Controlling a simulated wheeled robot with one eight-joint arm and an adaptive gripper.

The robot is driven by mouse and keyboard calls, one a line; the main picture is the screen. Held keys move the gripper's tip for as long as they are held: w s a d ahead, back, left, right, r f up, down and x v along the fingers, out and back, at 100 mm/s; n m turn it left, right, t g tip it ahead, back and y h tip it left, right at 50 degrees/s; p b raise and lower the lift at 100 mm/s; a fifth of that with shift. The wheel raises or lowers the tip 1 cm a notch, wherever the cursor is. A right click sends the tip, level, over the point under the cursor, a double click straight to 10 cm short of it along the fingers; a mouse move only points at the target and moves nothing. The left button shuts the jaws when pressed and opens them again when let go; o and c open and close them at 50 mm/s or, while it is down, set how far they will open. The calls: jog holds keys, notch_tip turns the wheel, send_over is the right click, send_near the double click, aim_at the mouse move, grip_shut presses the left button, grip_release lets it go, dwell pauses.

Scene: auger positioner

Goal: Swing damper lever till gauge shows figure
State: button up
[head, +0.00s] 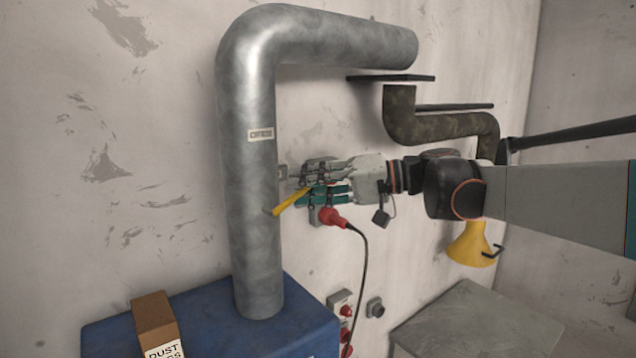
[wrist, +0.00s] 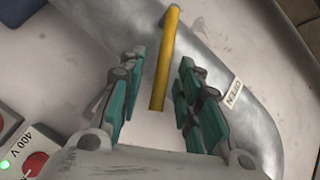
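The yellow damper lever (head: 288,203) is at the right side of the large grey metal pipe (head: 250,200), slanting down to the left. In the wrist view the lever (wrist: 166,62) runs between the two teal-and-grey fingers, with a visible gap on each side. My gripper (head: 306,186) is open around the lever, its fingers pointing left at the pipe. I cannot make out a gauge in either view. The lever's pivot is not clearly seen.
A red plug (head: 332,217) with a black cable hangs just below my gripper. A yellow funnel (head: 470,245) is on the right. A blue cabinet (head: 215,325) carries a brown box (head: 153,313). A dark bent pipe (head: 440,126) is above my wrist. A 400 V socket box (wrist: 25,160) is lower left.

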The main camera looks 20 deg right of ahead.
jog(key=v, duration=1.2)
jog(key=shift+w+f, duration=0.15)
jog(key=shift+f, duration=0.1)
jog(key=c, duration=0.6)
jog(key=f+m+t, duration=0.1)
jog(key=w+f+m+t+b, duration=0.1)
jog(key=f+m, duration=0.1)
jog(key=a+f+m+y+b, duration=0.1)
jog(key=f+m, duration=0.1)
jog(key=shift+w+f+t, duration=0.2)
jog(key=shift+w+t, duration=0.2)
grip_shut()
jog(key=s+f+m+t+h+b, duration=0.15)
jog(key=f+m+t, duration=0.3)
jog(key=m, duration=0.45)
jog(key=s+f+m+t+b, duration=0.3)
jog(key=f+m+t, duration=0.15)
jog(key=m, duration=0.45)
jog(key=w+a+r+p, duration=0.4)
jog(key=w+a+r, duration=0.3)
jog(key=r, duration=0.1)
jog(key=shift+r+p, duration=0.35)
